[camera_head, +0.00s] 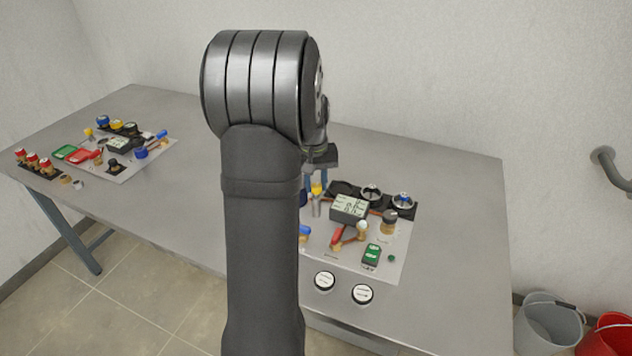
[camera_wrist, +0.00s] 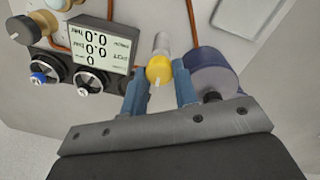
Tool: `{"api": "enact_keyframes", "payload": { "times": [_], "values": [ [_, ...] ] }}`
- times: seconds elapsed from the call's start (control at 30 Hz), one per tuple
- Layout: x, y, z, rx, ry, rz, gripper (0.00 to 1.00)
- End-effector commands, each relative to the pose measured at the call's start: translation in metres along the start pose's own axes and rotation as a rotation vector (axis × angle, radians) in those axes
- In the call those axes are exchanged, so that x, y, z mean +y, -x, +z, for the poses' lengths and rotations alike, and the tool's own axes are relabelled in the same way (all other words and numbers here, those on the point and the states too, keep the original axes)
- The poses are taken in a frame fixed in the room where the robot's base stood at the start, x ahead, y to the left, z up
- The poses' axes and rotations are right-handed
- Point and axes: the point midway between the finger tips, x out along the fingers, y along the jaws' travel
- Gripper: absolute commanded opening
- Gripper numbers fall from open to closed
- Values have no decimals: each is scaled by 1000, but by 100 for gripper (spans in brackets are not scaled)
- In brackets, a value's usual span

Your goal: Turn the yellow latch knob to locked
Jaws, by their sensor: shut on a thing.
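The yellow latch knob (camera_wrist: 159,69) sits at the end of a pale cylindrical stem, with a small light pointer mark on its face. My gripper (camera_wrist: 159,82) has its two blue fingers on either side of the knob and is shut on it. The knob also shows in the head view (camera_head: 317,187), at the left part of the near panel, right under my gripper (camera_head: 312,182). My arm hides part of the panel to its left in that view. I cannot tell from the pointer mark whether the latch is locked.
A digital display box (camera_wrist: 95,45) stands left of the knob, with black gauges beside it. A dark blue-purple cylinder (camera_wrist: 212,70) stands close right of my fingers. The panel (camera_head: 395,262) also carries a red-handled valve (camera_head: 338,235). Another panel (camera_head: 125,172) lies far left.

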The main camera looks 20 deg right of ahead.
Motion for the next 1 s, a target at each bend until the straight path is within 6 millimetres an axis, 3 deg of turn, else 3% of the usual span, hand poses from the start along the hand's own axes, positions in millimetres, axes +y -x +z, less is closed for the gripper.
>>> {"api": "enact_keyframes", "payload": {
  "times": [1.0],
  "values": [
    [0, 1, 1, 45, 935, 1, 4]
  ]
}}
